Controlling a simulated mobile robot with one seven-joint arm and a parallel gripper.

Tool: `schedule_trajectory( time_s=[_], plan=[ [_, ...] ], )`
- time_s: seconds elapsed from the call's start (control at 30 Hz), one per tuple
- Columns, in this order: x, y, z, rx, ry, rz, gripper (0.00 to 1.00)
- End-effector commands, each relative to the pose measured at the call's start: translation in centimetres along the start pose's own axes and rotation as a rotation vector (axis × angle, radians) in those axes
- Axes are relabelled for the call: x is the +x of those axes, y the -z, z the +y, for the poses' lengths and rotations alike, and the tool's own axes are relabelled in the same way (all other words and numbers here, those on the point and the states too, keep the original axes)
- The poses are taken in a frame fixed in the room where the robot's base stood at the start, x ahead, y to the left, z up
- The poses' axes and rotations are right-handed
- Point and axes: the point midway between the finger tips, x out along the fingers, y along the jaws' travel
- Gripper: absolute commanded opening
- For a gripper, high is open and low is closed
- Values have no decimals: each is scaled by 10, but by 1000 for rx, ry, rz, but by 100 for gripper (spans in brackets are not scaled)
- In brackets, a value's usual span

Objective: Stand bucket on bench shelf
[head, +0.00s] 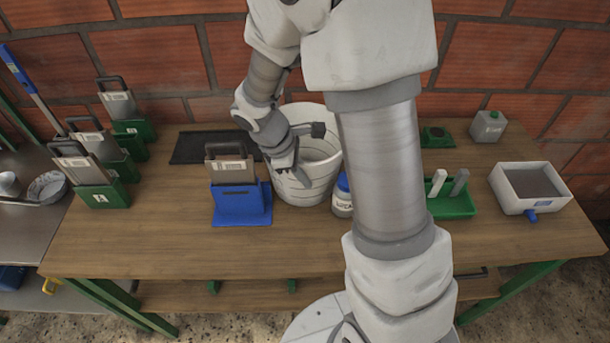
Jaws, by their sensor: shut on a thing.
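A white, ribbed, open-topped bucket (312,186) stands upright near the middle of the wooden bench top, against the back. My gripper (288,172) is at the bucket's left rim and is shut on it; the fingertips are small and partly hard to make out. My arm crosses in front and hides part of the bucket's right side. The bench shelf (220,296) is the lower wooden board under the bench top, seen along the front edge; most of it is hidden by the top and my arm.
A blue stand with a metal plate (240,205) is close left of the bucket, and a blue-lidded jar (343,205) close right. A black mat (200,147) lies behind. A green tray (455,206) and white basin (548,203) are at right. The left front bench top is clear.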

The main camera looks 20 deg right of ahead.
Motion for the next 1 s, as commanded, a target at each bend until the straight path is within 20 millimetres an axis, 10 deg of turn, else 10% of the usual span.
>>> schedule_trajectory(
  time_s=[0.23, 0.43, 0.77, 1.0],
  plan=[
    [3, 2, 0, 1, -1, 0, 0],
    [2, 1, 0, 0, -1, 0, 36],
    [-1, 0, 0, 0, -1, 0, 36],
    [-40, 0, 2, 0, -7, 4, 36]
  ],
)
